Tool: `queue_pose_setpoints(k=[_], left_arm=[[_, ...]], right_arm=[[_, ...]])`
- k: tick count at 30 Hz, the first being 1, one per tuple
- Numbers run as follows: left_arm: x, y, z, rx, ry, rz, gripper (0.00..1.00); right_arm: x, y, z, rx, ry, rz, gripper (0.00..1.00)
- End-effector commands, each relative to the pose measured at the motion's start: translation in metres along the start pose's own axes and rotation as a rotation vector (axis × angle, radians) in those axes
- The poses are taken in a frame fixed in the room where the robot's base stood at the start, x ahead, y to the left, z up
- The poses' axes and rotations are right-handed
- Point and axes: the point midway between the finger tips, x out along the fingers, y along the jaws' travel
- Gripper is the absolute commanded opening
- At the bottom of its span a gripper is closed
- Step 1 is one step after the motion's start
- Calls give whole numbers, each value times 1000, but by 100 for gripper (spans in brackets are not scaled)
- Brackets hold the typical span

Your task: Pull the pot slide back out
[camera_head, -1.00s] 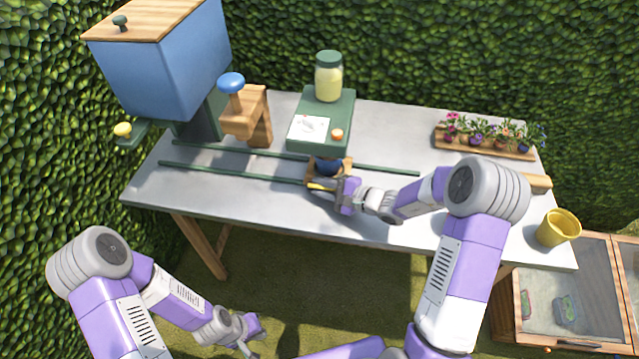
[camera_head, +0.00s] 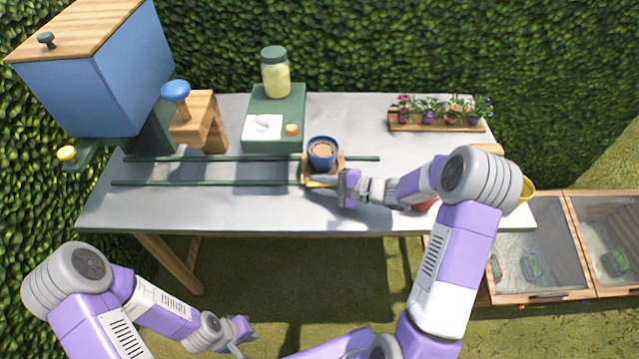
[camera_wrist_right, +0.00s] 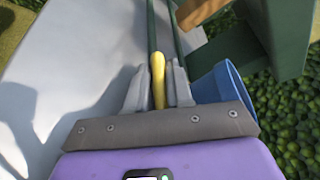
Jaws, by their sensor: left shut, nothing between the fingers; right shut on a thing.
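The pot slide (camera_head: 338,160) is a small wooden carriage on two green rails (camera_head: 215,183). A blue pot (camera_head: 322,155) with brown fill stands upright on it. My right gripper (camera_head: 335,186) is at the slide's front, shut on its yellow handle. In the right wrist view the yellow handle (camera_wrist_right: 158,78) lies between the two grey fingers, and the blue pot (camera_wrist_right: 222,84) is beside them. The slide is near the right end of the rails, right of the green stand. My left gripper (camera_head: 240,343) is shut and empty, low in front of the table.
A blue hopper (camera_head: 100,80) and a wooden post with a blue knob (camera_head: 175,91) stand at the left. A green stand (camera_head: 291,103) carries a jar, a card and an orange knob. A flower tray (camera_head: 435,125) is at the back right. The front left tabletop is clear.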

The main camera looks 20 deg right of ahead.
Motion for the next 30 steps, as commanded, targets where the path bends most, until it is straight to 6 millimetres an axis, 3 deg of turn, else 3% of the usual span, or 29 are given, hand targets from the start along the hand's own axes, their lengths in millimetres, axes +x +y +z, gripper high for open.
queue_pose_setpoints(k=[1, 2, 5, 16, 24, 30], left_arm=[[0, 0, 0, 0, 0, 0, 0], [0, 0, 0, 0, 0, 0, 0], [0, 0, 0, 0, 0, 0, 0], [-2, 1, 0, 0, 0, 0, 0], [-11, 4, 0, 0, 0, 0, 0], [-14, 5, 1, 0, 0, 0, 0]], right_arm=[[0, -5, 0, 1, 1, -13, 0], [0, -5, 0, 1, 1, -13, 24], [0, -4, 0, 0, 1, -11, 39], [-6, -2, -1, 1, 4, -5, 40], [-50, -4, 0, 1, 5, -7, 40], [-72, -3, 0, 1, 3, -7, 40]])
